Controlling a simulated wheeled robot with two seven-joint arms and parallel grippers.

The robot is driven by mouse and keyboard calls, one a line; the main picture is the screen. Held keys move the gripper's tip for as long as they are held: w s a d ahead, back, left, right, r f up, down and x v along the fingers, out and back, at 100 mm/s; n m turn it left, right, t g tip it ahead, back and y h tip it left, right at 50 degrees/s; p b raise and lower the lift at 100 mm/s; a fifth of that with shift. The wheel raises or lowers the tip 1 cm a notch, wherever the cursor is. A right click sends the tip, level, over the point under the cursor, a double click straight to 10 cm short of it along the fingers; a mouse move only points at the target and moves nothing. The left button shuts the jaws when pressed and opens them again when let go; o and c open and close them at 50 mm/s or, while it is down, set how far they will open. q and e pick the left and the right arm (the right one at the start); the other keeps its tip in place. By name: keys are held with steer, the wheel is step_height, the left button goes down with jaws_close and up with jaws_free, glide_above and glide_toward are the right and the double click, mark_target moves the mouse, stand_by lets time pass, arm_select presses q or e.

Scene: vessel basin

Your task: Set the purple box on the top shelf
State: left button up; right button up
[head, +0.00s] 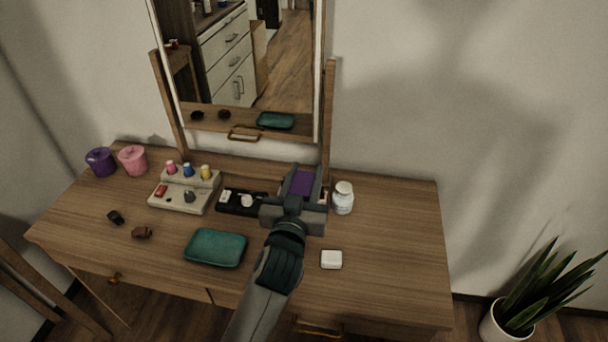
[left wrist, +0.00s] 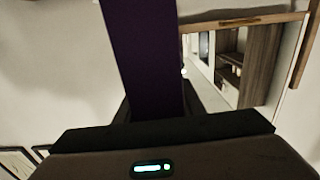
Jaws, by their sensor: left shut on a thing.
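My left gripper (head: 303,184) reaches over the back of the wooden desk, just right of the middle. It is shut on the purple box (head: 303,181), which shows between its fingers. In the left wrist view the purple box (left wrist: 145,60) looks like a dark upright slab rising from the jaws. The gripper hides part of the box and the desk under it. I cannot tell how high the box is above the desk. No shelf stands directly in the head view. My right gripper is not in view.
A framed mirror (head: 245,60) stands behind the desk (head: 385,270). A black tray (head: 233,209) is left of the gripper and a white bottle (head: 343,199) close on its right. A teal case (head: 215,248) and white box (head: 331,260) lie in front. The desk's right side is clear.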

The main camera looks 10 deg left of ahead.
arm_select(q)
steer(key=s+a+f, duration=0.1)
steer(key=s+a, duration=0.4)
steer(key=s, duration=0.3)
steer(key=s+a+f, duration=0.1)
steer(key=s+a, duration=0.5)
steer(key=s, duration=0.3)
steer(key=shift+f+y, duration=0.2)
steer(key=shift+y, duration=0.1)
steer(key=shift+s+a, duration=0.1)
